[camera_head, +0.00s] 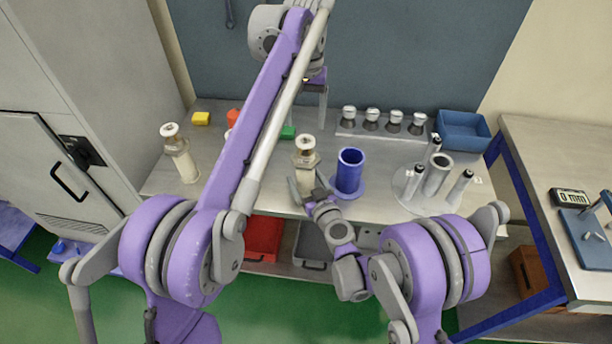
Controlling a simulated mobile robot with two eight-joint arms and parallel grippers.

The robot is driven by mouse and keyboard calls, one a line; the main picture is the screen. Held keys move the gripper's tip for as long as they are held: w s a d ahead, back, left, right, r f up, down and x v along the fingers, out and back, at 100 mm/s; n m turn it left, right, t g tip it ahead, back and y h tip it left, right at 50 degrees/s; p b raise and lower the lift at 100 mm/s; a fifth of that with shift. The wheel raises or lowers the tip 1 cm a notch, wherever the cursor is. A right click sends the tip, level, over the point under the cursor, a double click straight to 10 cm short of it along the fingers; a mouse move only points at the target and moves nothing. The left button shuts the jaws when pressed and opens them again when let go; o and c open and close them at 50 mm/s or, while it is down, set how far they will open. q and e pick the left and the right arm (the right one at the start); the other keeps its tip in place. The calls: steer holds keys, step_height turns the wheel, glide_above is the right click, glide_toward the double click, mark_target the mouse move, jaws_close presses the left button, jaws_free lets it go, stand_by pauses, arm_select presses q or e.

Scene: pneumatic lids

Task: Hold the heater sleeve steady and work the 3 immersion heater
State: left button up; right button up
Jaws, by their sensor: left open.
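A blue open tube (350,172) with a round flange stands upright on the bench. To its right, a grey open tube (437,175) stands on a round base among three pale rods with black tops, such as the front right rod (460,187). I cannot tell which tube is the heater sleeve; the rods look like the immersion heaters. My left gripper (318,108) is open, fingers down, above the back of the bench. My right gripper (308,190) has its fingers on either side of a lidded bottle's (306,158) lower part; whether they touch it is unclear.
A similar bottle (181,155) stands at the left. Several steel-capped jars (372,120) sit in a rack at the back, beside a blue bin (462,130). Yellow (201,118), red (233,116) and green (288,132) pieces lie at the back.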

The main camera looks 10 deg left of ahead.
mark_target(305, 148)
steer(key=c, duration=1.1)
arm_select(q)
steer(key=shift+o, duration=0.3)
steer(key=shift+o, duration=1.1)
steer(key=shift+s, duration=0.1)
steer(key=shift+o, duration=0.6)
steer(key=shift+s, duration=0.1)
steer(key=shift+s+f+t, duration=0.45)
steer(key=shift+s+t, duration=0.2)
steer(key=shift+s, duration=0.05)
steer(key=shift+s+f+t, duration=0.4)
steer(key=shift+s+t, duration=0.25)
steer(key=shift+s, duration=0.05)
steer(key=shift+f, duration=0.4)
steer(key=x, duration=0.8)
steer(key=shift+w, duration=0.15)
steer(key=shift+f, duration=0.15)
